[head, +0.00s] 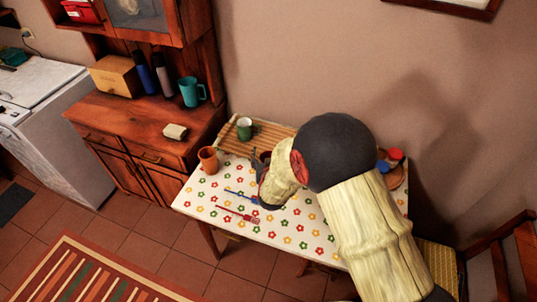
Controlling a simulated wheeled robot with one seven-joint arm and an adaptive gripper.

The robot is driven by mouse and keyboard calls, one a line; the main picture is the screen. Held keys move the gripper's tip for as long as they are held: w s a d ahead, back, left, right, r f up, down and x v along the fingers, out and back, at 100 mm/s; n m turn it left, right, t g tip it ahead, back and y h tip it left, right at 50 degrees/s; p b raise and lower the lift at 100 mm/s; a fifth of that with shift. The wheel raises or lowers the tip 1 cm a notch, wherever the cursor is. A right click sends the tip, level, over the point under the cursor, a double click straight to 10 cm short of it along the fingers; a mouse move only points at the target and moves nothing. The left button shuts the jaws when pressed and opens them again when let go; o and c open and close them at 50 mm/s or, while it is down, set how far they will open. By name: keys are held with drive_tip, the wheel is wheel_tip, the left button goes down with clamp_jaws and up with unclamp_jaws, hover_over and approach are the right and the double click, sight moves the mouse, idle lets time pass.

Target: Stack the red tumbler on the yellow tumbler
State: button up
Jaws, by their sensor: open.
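An orange-brown tumbler (208,161) stands upright at the left end of the flower-patterned table (222,205). I cannot tell from its colour whether it is the red tumbler. A small dark red patch (265,156) shows just behind my gripper; it may be part of a cup, mostly hidden. No clearly yellow tumbler is in view; my arm covers much of the table's middle and right. My gripper (258,168) is open over the table, to the right of the orange-brown tumbler and apart from it. Its fingers are small and partly hidden by my wrist.
A green mug (244,129) stands on a bamboo mat (272,134) at the table's back. Blue and red cutlery (237,215) lies in front. Red and blue items (395,154) sit at the right. A wooden cabinet (150,130) with a teal mug (190,92) stands left.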

drive_tip(key=shift+r+p, duration=0.35)
drive_tip(key=shift+r, duration=0.15)
drive_tip(key=a+p+v, duration=0.1)
drive_tip(key=p+v, duration=0.1)
drive_tip(key=v, duration=1)
drive_tip(key=s+d+r+g+y, duration=0.1)
drive_tip(key=s+d+r+g, duration=0.2)
drive_tip(key=r, duration=0.5)
drive_tip(key=s+d+r+g+y, duration=0.15)
drive_tip(key=d+r, duration=0.25)
drive_tip(key=r, duration=0.4)
drive_tip(key=s+d+r+g+h, duration=0.1)
drive_tip(key=s+d+r, duration=0.1)
drive_tip(key=s+d, duration=0.2)
drive_tip(key=s+d+r+g+h, duration=0.1)
drive_tip(key=s+d, duration=0.3)
drive_tip(key=s, duration=0.7)
drive_tip(key=s+d+r+g+h, duration=0.1)
drive_tip(key=s+d+r, duration=0.2)
drive_tip(key=s, duration=0.4)
drive_tip(key=shift+s+d+r+m, duration=0.3)
drive_tip(key=shift+d+r, duration=0.05)
drive_tip(key=shift+d, duration=0.55)
drive_tip(key=shift+f, duration=0.1)
